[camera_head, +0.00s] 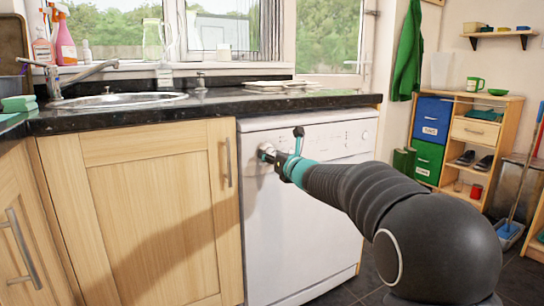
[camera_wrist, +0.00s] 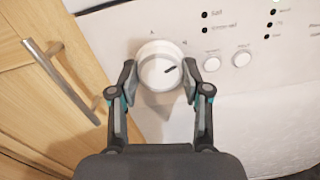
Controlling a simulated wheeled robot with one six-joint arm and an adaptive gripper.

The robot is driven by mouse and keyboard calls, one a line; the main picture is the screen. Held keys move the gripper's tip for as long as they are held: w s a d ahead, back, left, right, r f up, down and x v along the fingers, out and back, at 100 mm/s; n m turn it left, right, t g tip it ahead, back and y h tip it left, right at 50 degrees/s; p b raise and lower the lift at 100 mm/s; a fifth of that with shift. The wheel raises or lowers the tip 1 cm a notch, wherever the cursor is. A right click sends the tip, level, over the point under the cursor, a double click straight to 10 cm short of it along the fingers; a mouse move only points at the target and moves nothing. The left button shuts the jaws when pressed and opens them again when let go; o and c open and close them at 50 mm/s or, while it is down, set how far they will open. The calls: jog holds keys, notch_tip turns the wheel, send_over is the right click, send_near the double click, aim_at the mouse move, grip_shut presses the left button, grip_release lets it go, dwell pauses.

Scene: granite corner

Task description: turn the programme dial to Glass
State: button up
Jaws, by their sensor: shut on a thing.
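The white programme dial (camera_wrist: 156,62) is round and sits on the front panel of the white dishwasher (camera_head: 300,220). In the wrist view its dark pointer mark points right and slightly up. Small marks stand around the dial, too small to read for certain; I cannot tell which one is Glass. My gripper (camera_wrist: 160,73) has one finger on each side of the dial and is shut on it. In the head view my gripper (camera_head: 270,153) reaches the panel's upper left, and it partly hides the dial.
Two round buttons (camera_wrist: 242,56) and several indicator dots lie right of the dial. A wooden cupboard door with a metal handle (camera_wrist: 62,80) is close on the left. The dark worktop (camera_head: 220,105) overhangs above. A shelf unit (camera_head: 475,130) stands at the right.

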jog(key=shift+r+n, duration=0.1)
jog(key=shift+n, duration=0.5)
jog(key=o, duration=1.2)
jog(key=shift+c, duration=0.2)
jog(key=v, duration=1.2)
jog(key=shift+w, duration=0.1)
